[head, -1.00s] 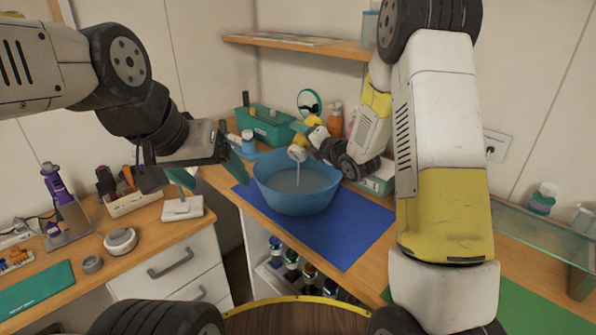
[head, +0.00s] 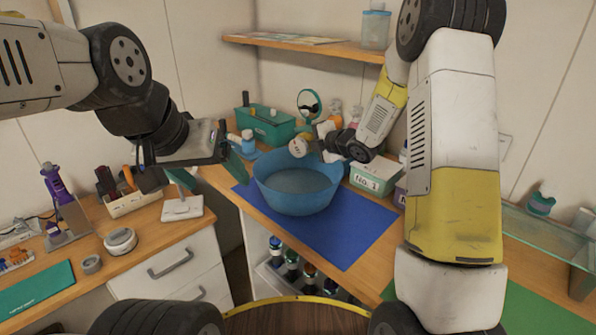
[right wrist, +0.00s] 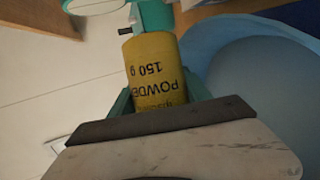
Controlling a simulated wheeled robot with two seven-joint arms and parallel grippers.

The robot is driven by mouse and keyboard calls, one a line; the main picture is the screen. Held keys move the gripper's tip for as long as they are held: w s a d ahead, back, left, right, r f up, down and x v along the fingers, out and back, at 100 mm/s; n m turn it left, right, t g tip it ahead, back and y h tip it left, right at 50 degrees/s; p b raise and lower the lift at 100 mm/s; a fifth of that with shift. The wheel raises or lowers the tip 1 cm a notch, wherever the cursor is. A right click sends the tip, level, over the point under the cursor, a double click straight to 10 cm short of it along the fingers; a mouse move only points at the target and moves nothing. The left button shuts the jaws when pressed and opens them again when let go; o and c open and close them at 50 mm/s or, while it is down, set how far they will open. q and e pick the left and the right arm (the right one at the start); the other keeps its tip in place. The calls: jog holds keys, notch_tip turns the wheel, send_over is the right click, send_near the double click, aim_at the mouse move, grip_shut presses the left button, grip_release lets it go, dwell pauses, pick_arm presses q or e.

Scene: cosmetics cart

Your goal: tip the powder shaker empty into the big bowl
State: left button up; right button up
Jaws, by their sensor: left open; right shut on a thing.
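The yellow powder shaker (right wrist: 156,72) is in my right gripper (right wrist: 158,95), and its label reads upside down in the right wrist view. In the head view the shaker's pale end (head: 299,147) shows above the far rim of the big blue bowl (head: 290,201), tilted and apart from it. No powder stream shows. The bowl stands upright on the blue mat, with a flat greyish surface inside. It also shows beside the shaker in the right wrist view (right wrist: 225,45). My left gripper (head: 212,170) is open and empty, left of the bowl.
The blue mat (head: 345,245) has free room in front of the bowl. A green bin (head: 270,128) and a round mirror (head: 309,103) stand behind it. A box marked No. 1 (head: 372,181) stands at its right. A wall shelf (head: 310,48) hangs above.

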jog(key=shift+w+r+m+g, duration=0.15)
jog(key=shift+r+m+g, duration=0.15)
jog(key=shift+m, duration=0.1)
jog(key=shift+w+d+r+m+g+b, duration=0.2)
jog(key=shift+w+d+m+g+b, duration=0.15)
jog(key=shift+w, duration=0.25)
jog(key=shift+m+g, duration=0.25)
jog(key=shift+s+r+m+g+y+b, duration=0.1)
jog(key=shift+r+m+g+y+b, duration=0.2)
jog(key=shift+r+m+g+y, duration=0.35)
jog(key=shift+s+a+f+m+g, duration=0.15)
jog(key=shift+f+m+g, duration=0.45)
jog(key=shift+m+g, duration=0.2)
jog(key=shift+r+m+g+y+b, duration=0.25)
jog(key=shift+r+m+b, duration=0.1)
jog(key=shift+m+b, duration=0.1)
jog(key=shift+w+d+f+m+g, duration=0.2)
jog(key=shift+w+f+m+g, duration=0.2)
jog(key=shift+m, duration=0.1)
jog(key=shift+w+d+r+m+g+y+b, duration=0.2)
jog(key=shift+w+r+m+g+y+b, duration=0.2)
jog(key=shift+r+m+g+y, duration=0.15)
jog(key=shift+w+d+r+m+g+y+b, duration=0.2)
jog(key=shift+w+r+m+g+y+b, duration=0.2)
jog(key=shift+m, duration=0.25)
jog(key=shift+w+d+f+m+g+y, duration=0.2)
jog(key=shift+m+g+y, duration=0.15)
jog(key=shift+m, duration=0.25)
